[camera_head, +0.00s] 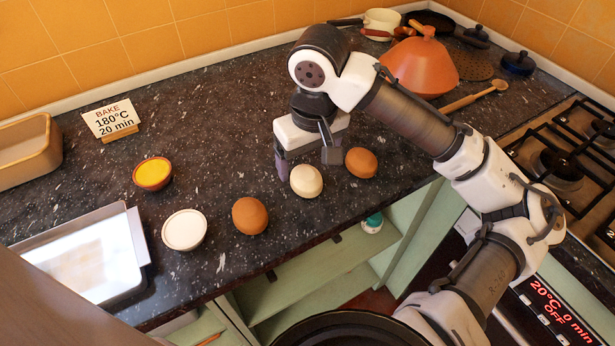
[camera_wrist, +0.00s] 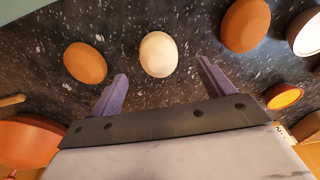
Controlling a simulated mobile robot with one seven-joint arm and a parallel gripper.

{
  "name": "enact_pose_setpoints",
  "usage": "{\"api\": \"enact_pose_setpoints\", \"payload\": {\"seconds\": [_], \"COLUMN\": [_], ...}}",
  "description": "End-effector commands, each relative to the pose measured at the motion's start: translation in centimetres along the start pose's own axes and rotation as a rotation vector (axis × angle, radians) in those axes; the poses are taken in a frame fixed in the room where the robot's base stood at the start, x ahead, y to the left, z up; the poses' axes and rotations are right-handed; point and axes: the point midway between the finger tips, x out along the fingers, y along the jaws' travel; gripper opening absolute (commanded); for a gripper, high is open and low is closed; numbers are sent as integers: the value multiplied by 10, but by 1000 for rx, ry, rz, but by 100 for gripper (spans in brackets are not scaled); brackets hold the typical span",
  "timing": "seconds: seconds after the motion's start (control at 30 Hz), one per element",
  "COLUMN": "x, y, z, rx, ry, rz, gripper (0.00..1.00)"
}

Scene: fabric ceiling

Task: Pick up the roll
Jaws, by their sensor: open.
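Three round, bun-like things lie on the dark speckled counter, and any could be a roll. A pale cream roll (camera_head: 306,181) is the middle one; it also shows in the wrist view (camera_wrist: 158,54). A brown roll (camera_head: 361,162) lies to its right in the head view, at left in the wrist view (camera_wrist: 85,63). Another brown roll (camera_head: 249,215) lies to its left, at upper right in the wrist view (camera_wrist: 246,25). My gripper (camera_head: 307,168) is open and empty, close to the cream roll. In the wrist view the cream roll lies just beyond the fingertips (camera_wrist: 162,70), between their lines.
A white bowl (camera_head: 184,230), a small bowl of yellow filling (camera_head: 153,173) and a metal tray (camera_head: 88,262) are at left. An orange tagine (camera_head: 420,68) and a wooden spoon (camera_head: 474,97) are behind my arm. The counter's front edge is close to the rolls.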

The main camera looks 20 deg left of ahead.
Motion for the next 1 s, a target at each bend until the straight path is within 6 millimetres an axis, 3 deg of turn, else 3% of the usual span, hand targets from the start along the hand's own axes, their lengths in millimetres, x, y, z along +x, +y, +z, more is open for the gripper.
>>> {"api": "enact_pose_setpoints", "payload": {"seconds": [0.27, 0.53, 0.83, 1.0], "x": [21, 57, 64, 64], "y": [1, 2, 2, 2], "z": [-1, -3, -3, -3], "rx": [0, -1, -2, -1], "ry": [-2, -2, -1, -1], "rz": [-1, -1, 0, 0], "gripper": [81, 81, 81, 60]}}
